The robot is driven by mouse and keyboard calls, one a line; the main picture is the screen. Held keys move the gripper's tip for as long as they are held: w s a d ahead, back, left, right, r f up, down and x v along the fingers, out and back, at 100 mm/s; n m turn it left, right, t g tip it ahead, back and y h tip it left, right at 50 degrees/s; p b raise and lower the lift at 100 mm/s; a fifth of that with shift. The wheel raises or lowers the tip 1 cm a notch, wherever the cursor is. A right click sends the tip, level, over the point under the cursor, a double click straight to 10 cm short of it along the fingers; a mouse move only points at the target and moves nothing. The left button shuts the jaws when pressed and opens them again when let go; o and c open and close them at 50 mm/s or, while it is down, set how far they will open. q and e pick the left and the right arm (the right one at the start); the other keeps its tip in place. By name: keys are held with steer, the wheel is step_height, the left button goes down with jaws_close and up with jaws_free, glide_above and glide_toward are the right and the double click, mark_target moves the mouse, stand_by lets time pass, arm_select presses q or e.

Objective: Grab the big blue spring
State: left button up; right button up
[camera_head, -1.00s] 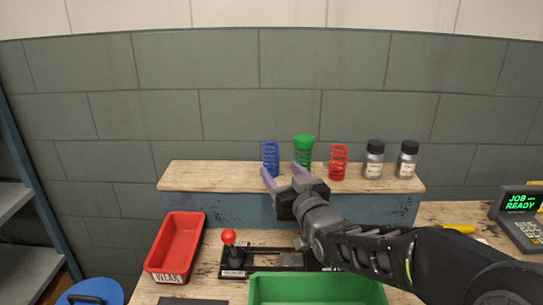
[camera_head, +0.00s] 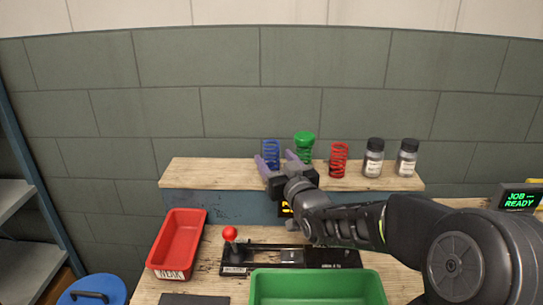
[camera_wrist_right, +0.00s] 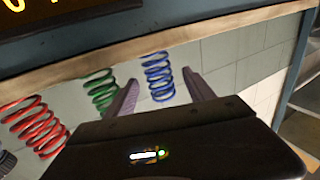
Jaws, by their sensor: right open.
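The blue spring (camera_head: 271,151) stands upright on the wooden shelf in the head view, left of the green spring (camera_head: 305,141) and the red spring (camera_head: 339,160). My right gripper (camera_head: 275,162) is open, its two purple fingers at the shelf edge just in front of the blue spring. The green spring (camera_wrist_right: 101,91) lies just outside the left finger there. The lower part of the blue spring is partly hidden by the fingers in the head view. My left gripper is not in view.
Two lidded jars (camera_head: 374,158) stand right of the springs on the shelf (camera_head: 215,173). Below are a red bin (camera_head: 177,244), a red-knobbed lever device (camera_head: 230,235) and a green bin (camera_head: 318,289). The shelf's left end is free.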

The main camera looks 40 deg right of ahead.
mark_target(275, 158)
steer(key=shift+x, duration=1.6)
steer(key=shift+r, duration=0.1)
jaws_close()
